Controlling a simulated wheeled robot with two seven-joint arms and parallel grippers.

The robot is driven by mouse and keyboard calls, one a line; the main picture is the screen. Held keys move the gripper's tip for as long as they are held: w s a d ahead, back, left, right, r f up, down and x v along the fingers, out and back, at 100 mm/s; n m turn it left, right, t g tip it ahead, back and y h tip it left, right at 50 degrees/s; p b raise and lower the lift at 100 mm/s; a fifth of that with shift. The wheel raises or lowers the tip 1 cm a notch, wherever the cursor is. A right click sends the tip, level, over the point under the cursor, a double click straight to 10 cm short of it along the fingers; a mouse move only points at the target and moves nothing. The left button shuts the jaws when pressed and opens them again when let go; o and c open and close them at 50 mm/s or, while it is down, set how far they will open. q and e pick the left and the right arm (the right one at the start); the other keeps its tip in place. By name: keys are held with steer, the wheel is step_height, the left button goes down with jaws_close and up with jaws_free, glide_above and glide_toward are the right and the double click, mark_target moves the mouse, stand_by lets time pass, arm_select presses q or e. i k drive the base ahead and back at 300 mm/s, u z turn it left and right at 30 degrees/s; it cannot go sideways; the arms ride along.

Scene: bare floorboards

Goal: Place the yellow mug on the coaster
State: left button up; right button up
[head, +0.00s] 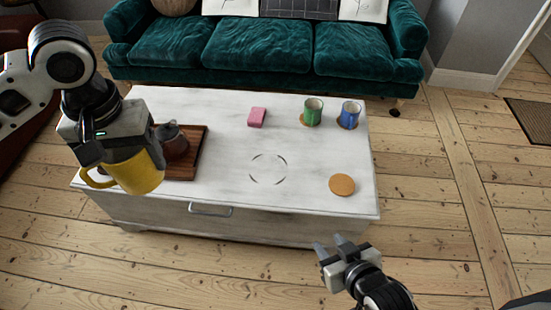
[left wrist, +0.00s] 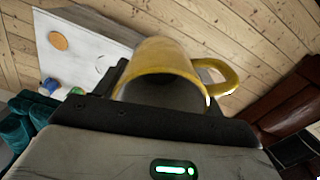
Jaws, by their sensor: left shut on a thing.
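The yellow mug (head: 138,174) is held in my left gripper (head: 118,150), above the left front part of the white table. The mug also shows close up in the left wrist view (left wrist: 165,62), with its handle at the right there. The left gripper is shut on it. The empty round coaster (head: 342,185) lies on the table near its front right corner; an orange-brown disc, likely this coaster, shows in the left wrist view (left wrist: 58,40). My right gripper (head: 330,243) is open and empty, in front of the table, below the coaster in the picture.
On the white table (head: 225,150), a green mug (head: 313,112) and a blue mug (head: 349,115) stand on coasters at the back right. A wooden tray (head: 190,168) holds a dark teapot (head: 172,142). The table around the empty coaster is clear.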

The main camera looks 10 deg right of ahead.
mark_target(339, 187)
steer(key=z, duration=0.75)
steer(key=i, duration=0.8)
steer(key=z, duration=0.85)
